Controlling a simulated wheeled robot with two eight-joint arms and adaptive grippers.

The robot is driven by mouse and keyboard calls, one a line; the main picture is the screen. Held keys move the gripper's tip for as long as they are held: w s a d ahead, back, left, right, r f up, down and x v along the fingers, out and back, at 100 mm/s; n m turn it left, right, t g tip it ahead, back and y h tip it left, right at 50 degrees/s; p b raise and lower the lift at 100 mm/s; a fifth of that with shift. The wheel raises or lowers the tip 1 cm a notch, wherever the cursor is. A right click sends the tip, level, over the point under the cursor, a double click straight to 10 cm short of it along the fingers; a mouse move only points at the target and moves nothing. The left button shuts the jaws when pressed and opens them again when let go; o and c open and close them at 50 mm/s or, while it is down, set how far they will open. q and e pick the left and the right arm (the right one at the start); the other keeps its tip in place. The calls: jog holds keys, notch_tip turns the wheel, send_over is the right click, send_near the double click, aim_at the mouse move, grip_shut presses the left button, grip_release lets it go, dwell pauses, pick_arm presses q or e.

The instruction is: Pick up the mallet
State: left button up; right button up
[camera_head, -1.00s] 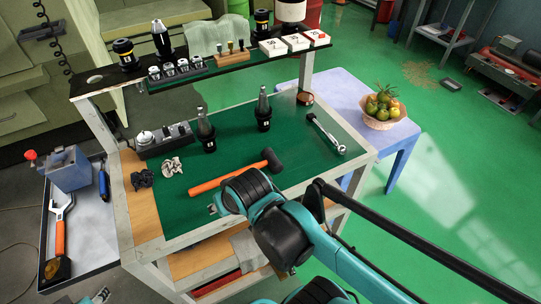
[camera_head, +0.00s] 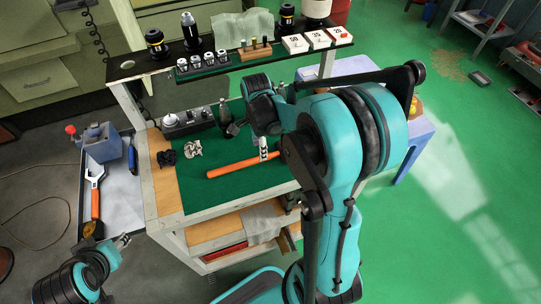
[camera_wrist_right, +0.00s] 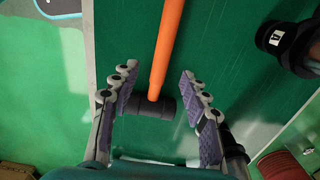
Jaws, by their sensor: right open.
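The mallet lies on the green mat (camera_head: 199,195) of the cart top. Its orange handle (camera_head: 230,168) shows in the head view; its head is mostly hidden by my right gripper (camera_head: 264,149). In the right wrist view the orange handle (camera_wrist_right: 168,45) runs up from the dark head (camera_wrist_right: 148,106). My right gripper (camera_wrist_right: 158,92) is open, its two padded fingers on either side of the mallet's head end, with gaps showing. My left gripper (camera_head: 122,242) is low at the left, away from the mallet; its jaws are too small to judge.
A raised shelf (camera_head: 129,67) with tools and number cards (camera_head: 295,42) runs along the back.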

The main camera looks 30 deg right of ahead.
aim_at(249, 163)
notch_tip(249, 163, down, 5)
jog(key=shift+w+f+b, duration=0.1)
jog(key=shift+w+b, duration=0.05)
jog(key=shift+b, duration=0.85)
grip_shut()
